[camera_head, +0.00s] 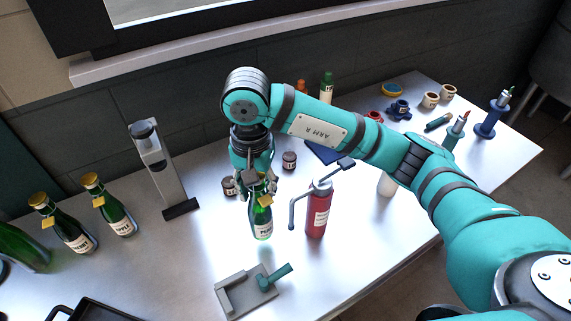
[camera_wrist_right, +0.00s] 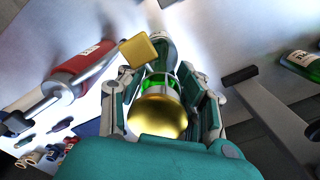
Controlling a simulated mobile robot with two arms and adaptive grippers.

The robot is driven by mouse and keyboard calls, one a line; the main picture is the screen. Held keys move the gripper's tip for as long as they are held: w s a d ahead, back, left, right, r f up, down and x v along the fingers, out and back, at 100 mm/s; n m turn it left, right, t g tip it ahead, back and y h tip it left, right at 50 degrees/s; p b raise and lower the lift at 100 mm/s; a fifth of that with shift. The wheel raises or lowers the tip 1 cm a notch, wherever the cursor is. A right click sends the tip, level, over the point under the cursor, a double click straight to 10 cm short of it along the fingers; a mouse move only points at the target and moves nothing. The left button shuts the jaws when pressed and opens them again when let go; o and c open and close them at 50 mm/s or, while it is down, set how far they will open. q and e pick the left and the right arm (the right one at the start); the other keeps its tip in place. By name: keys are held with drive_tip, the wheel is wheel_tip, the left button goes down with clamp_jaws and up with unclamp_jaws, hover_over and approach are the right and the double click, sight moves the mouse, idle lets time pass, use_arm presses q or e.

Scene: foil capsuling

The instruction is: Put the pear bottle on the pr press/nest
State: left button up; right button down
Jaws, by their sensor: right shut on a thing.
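A green bottle (camera_head: 261,222) with a pale label is gripped by its upper part in my right gripper (camera_head: 258,183). The label is too small to read surely, but it seems to be the pear bottle. The right wrist view shows its gold cap (camera_wrist_right: 158,117) between the closed fingers (camera_wrist_right: 162,95), with a gold tag beside it. The bottle looks about upright; I cannot tell whether its base touches the table. A grey press-like stand (camera_head: 161,165) with a dark foot (camera_head: 181,208) stands to its left, apart from it. My left gripper is out of view.
Two gold-capped bottles (camera_head: 68,228) (camera_head: 113,210) stand at the left. A red bottle with a lever (camera_head: 318,212) stands close right of the held bottle. A grey fixture with a teal handle (camera_head: 246,290) lies in front. Small dark jars (camera_head: 289,160) are behind.

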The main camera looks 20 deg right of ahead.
drive_tip(key=w+d+f+p, duration=0.4)
drive_tip(key=w+d+p, duration=0.2)
drive_tip(key=w+d, duration=0.3)
drive_tip(key=shift+f+p, duration=0.3)
drive_tip(key=shift+p, duration=0.05)
drive_tip(key=shift+f, duration=0.1)
drive_tip(key=shift+f, duration=0.1)
drive_tip(key=c, duration=0.9)
unclamp_jaws()
